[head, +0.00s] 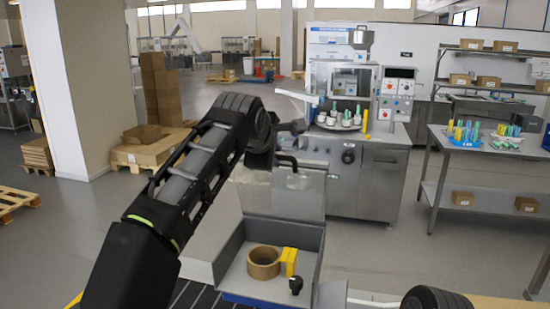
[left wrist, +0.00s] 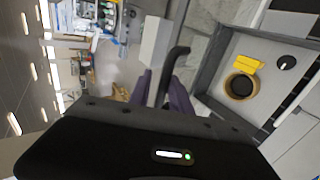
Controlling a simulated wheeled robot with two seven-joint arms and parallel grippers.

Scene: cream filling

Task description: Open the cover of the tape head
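The tape head is a grey open-topped box (head: 228,252) at the lower middle of the head view. Inside are a brown tape roll (head: 263,262), a yellow part (head: 289,260) and a black knob (head: 295,284). Its clear cover (head: 300,195) stands raised at the back edge, with a black handle (head: 312,165) near its top. The handle also shows in the left wrist view (left wrist: 179,53). My left gripper (left wrist: 160,78) is at the handle, which runs between its two purple fingers. A gap shows beside one finger. My right gripper is out of view.
A steel machine (head: 365,170) with cups on a round tray stands behind the cover. A steel table (head: 480,145) with coloured tubes is at the right. A pallet with cartons (head: 150,150) and a pillar are at the left. Open floor lies between.

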